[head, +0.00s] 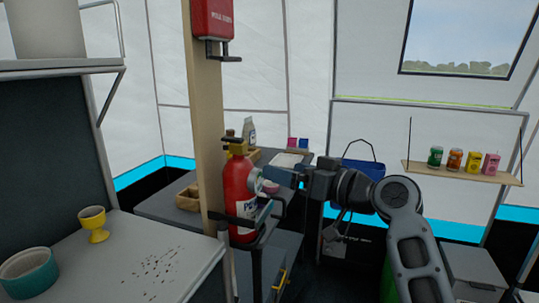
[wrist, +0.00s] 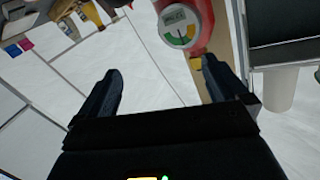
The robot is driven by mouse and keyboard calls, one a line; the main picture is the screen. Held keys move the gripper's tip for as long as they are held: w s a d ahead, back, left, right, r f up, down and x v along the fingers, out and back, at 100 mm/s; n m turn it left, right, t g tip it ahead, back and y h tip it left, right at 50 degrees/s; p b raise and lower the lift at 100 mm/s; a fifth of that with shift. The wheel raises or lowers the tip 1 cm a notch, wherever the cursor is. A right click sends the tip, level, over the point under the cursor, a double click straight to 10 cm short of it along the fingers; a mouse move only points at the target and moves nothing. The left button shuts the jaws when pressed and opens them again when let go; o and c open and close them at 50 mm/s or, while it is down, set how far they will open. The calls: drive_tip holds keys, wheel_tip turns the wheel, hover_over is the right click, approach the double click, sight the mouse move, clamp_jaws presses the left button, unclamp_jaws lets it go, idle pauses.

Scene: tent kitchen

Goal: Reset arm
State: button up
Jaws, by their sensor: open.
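My arm reaches in from the right in the head view, and my gripper (head: 283,177) points left toward the red fire extinguisher (head: 238,186). In the wrist view my gripper (wrist: 161,70) has its two dark fingers spread wide apart with nothing between them. The extinguisher's round gauge (wrist: 178,26) shows beyond the fingertips, at the top of that view. Whether the fingers touch the extinguisher cannot be told, but no grasp shows.
A wooden post (head: 206,110) with a red box (head: 212,19) stands behind the extinguisher. A counter (head: 150,248) at left holds a yellow cup (head: 93,224) and a teal bowl (head: 29,272). A wall shelf (head: 462,173) with several cans is at right.

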drive_tip(key=s+d+f+m+t+h, duration=0.1)
drive_tip(key=s+d+f+m+h, duration=0.2)
drive_tip(key=f, duration=0.5)
drive_tip(key=s+d+f+m+t+h, duration=0.1)
drive_tip(key=s+d+f, duration=0.1)
drive_tip(key=s+f, duration=0.4)
drive_tip(key=s+d+f+m+h+p, duration=0.1)
drive_tip(key=s+d+f+h, duration=0.2)
drive_tip(key=s, duration=0.4)
drive_tip(key=s+d+f+m+t+h, duration=0.1)
drive_tip(key=s+d+f+m, duration=0.1)
drive_tip(key=s+f, duration=0.4)
drive_tip(key=s+d+f+m+h+p, duration=0.1)
drive_tip(key=s+d+f+h, duration=0.15)
drive_tip(key=s, duration=0.55)
drive_tip(key=s+d+r, duration=0.1)
drive_tip(key=s+r, duration=0.2)
drive_tip(key=s, duration=0.5)
drive_tip(key=s+d+r+h, duration=0.1)
drive_tip(key=s+r, duration=0.3)
drive_tip(key=s, duration=0.4)
drive_tip(key=s+d+r+n+h, duration=0.1)
drive_tip(key=s+d+r, duration=0.1)
drive_tip(key=s, duration=0.7)
drive_tip(key=shift+d+r+p, duration=0.25)
drive_tip(key=shift+r+p, duration=0.2)
drive_tip(key=shift+r, duration=0.45)
drive_tip(key=shift+h, duration=0.25)
